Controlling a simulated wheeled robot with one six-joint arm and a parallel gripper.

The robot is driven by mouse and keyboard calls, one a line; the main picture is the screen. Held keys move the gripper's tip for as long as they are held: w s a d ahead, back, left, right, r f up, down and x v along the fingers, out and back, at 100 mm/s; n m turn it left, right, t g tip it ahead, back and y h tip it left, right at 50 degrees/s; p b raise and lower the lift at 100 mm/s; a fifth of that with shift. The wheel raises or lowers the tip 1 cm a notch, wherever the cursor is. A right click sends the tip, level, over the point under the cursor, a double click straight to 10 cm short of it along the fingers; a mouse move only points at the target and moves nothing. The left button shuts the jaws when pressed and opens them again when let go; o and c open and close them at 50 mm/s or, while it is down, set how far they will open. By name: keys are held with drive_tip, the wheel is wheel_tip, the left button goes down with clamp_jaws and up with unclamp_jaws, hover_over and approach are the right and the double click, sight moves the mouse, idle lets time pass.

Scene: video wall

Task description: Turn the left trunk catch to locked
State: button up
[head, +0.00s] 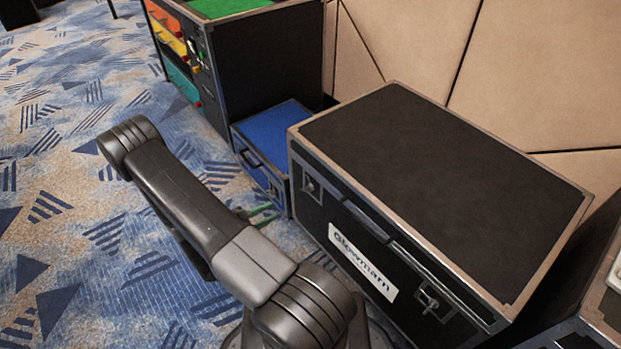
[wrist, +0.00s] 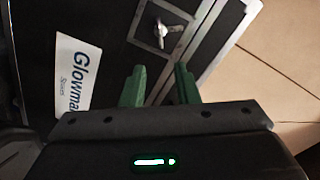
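The black trunk (head: 430,190) with silver edges stands at the right in the head view, with a white name label (head: 362,262) on its front. Its left catch (head: 310,187) is a small metal knob on a square plate near the front's left end. In the wrist view the fingers (wrist: 159,75) stand clearly apart.
The trunk's right catch (head: 431,302) sits near the front's other end. A blue-topped case (head: 275,135) stands close to the left of the trunk, before a taller black cabinet (head: 265,60) with coloured drawers. Padded wall panels (head: 540,70) rise behind. Patterned carpet (head: 60,200) is free at left.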

sight(304, 191)
drive_tip(key=shift+n, duration=0.4)
drive_tip(key=b+x, duration=0.1)
drive_tip(key=x, duration=0.6)
drive_tip(key=b+x, duration=0.1)
drive_tip(key=x, duration=0.6)
drive_tip(key=shift+w+a+f+b, duration=0.2)
drive_tip(key=shift+w+a+b, duration=0.05)
drive_tip(key=shift+b, duration=0.1)
clamp_jaws()
